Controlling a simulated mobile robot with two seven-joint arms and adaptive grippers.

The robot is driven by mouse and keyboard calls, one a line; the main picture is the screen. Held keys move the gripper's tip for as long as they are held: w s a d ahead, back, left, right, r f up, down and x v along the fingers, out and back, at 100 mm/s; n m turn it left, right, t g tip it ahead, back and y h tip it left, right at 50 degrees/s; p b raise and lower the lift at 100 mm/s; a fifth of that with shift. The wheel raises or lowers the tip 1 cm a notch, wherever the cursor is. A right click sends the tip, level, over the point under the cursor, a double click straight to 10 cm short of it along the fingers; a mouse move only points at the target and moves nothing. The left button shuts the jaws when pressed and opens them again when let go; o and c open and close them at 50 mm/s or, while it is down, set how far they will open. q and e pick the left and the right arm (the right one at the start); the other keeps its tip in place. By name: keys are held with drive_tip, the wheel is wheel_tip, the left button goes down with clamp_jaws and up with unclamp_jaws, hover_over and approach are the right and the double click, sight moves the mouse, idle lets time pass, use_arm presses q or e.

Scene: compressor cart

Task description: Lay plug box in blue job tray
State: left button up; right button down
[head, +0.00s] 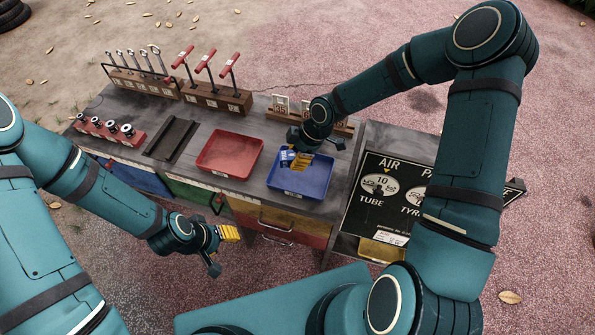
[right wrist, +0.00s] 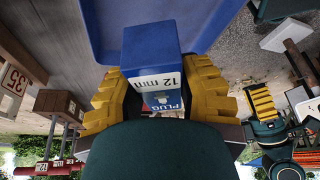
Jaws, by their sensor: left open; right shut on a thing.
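The plug box (right wrist: 151,58) is a small blue and white carton marked PLUG and 12 mm. My right gripper (right wrist: 155,92) is shut on it, with a yellow finger on each side. In the head view the box (head: 286,157) and my right gripper (head: 299,161) are over the back part of the blue job tray (head: 302,187). I cannot tell whether the box touches the tray floor. The tray looks otherwise empty, though the gripper hides part of it. My left gripper (head: 222,243) is open and empty, in front of the bench.
A red tray (head: 229,154) sits left of the blue one, with a dark empty tray (head: 171,139) further left. Red-handled tools (head: 208,75) in a wooden block and numbered cards (head: 281,104) stand behind. A black AIR panel (head: 385,193) is at the right.

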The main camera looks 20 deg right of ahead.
sight(293, 174)
drive_tip(key=shift+f+b, duration=0.65)
drive_tip(key=shift+f, duration=2.55)
drive_tip(key=shift+f, duration=0.15)
drive_tip(key=c, duration=0.7)
unclamp_jaws()
